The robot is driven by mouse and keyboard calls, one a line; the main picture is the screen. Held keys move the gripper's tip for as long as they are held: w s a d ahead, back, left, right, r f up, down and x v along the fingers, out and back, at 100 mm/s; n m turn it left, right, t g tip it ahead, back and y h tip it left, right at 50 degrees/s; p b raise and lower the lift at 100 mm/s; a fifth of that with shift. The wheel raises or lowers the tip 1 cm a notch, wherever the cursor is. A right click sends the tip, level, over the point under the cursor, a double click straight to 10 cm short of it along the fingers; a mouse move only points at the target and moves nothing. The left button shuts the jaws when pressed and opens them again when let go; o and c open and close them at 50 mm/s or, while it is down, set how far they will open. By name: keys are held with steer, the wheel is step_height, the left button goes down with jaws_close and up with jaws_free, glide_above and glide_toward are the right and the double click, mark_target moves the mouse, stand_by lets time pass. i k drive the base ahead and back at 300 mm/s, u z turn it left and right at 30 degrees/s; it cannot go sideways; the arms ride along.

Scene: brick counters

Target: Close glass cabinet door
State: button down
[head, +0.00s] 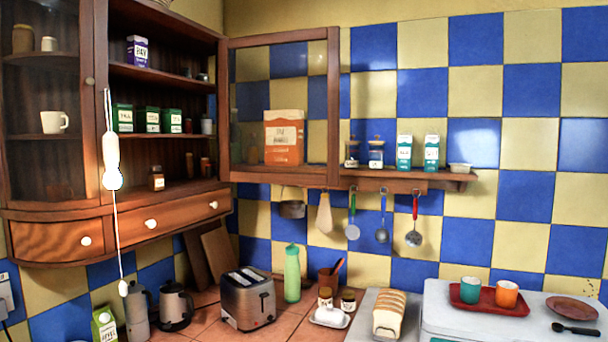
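The glass cabinet door (333,110) is a brown wooden frame with a clear pane. It stands open, swung out to the right of the dark wooden cabinet (166,231), so the cabinet's middle shelves are exposed. An orange and white box (284,138) shows through the pane. Another glass front at the left, with a small knob (90,82), looks shut. No handle is clearly visible on the open door. I do not see my gripper in the head view.
A slim white object (112,165) with a thin cord hangs before the cabinet; I cannot tell what it is. A wall shelf (400,181) with jars and cartons lies right of the door. A toaster (247,299) and green bottle (292,274) stand on the counter below.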

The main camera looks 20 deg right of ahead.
mark_target(332, 33)
steer(key=z, duration=0.5)
steer(key=i, duration=1.2)
steer(key=z, duration=0.1)
